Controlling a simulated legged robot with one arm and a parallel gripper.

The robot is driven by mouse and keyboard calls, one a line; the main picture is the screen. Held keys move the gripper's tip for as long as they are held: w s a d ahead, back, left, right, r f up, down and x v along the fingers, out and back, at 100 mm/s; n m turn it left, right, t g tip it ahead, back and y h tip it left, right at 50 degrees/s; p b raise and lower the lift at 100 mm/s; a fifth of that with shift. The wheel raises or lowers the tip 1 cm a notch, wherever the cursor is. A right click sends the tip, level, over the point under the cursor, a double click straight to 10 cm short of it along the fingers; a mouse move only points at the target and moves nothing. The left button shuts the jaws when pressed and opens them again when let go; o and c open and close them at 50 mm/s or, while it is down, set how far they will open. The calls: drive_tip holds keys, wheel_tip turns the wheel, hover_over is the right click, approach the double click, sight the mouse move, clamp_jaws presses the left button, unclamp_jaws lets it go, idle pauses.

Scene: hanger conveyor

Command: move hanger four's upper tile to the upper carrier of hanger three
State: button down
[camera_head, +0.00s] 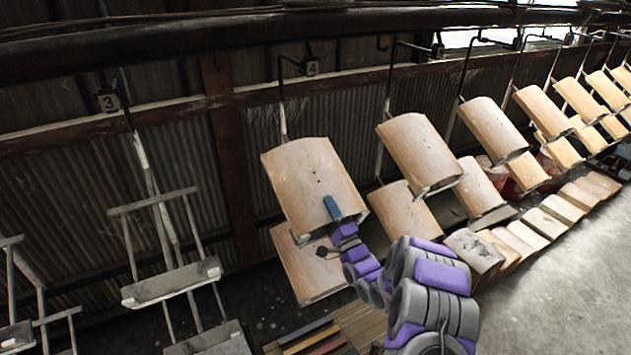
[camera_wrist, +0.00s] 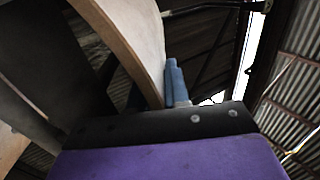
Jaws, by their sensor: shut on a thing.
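Hanger four's upper tile (camera_head: 308,180) is a tan curved tile, tilted, under the number 4 plate (camera_head: 312,68). My gripper (camera_head: 333,208) is shut on its lower right edge. One blue finger lies on the tile's face; the other is hidden behind it. In the wrist view the tile (camera_wrist: 128,40) shows as a curved edge beside the blue finger (camera_wrist: 176,84). I cannot tell whether the tile still rests on its carrier. Hanger three's upper carrier (camera_head: 170,284), a grey frame with a ledge, is empty, at the left under the number 3 plate (camera_head: 109,102).
Hanger four's lower tile (camera_head: 306,270) hangs just below and behind the upper one. Hanger three's lower carrier (camera_head: 212,341) is bare. More loaded hangers stretch right, the nearest with a tile (camera_head: 418,150) close beside. Stacked tiles (camera_head: 475,252) lie on the floor at right.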

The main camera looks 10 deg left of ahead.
drive_tip(key=shift+d+r, duration=0.1)
drive_tip(key=shift+d, duration=0.05)
idle(0.3)
drive_tip(key=shift+s+d+r+p, duration=0.15)
drive_tip(key=shift+s+r+p, duration=0.05)
drive_tip(key=shift+r, duration=0.35)
drive_tip(key=shift+s+d+r+p, duration=0.15)
drive_tip(key=shift+s+r+p, duration=0.1)
drive_tip(key=shift+r, duration=0.25)
drive_tip(key=shift+s+d+r+p, duration=0.15)
drive_tip(key=shift+r+p, duration=0.05)
drive_tip(key=shift+r, duration=0.35)
drive_tip(key=shift+s+d+r, duration=0.1)
drive_tip(key=shift+s+r, duration=0.25)
drive_tip(key=shift+r, duration=0.25)
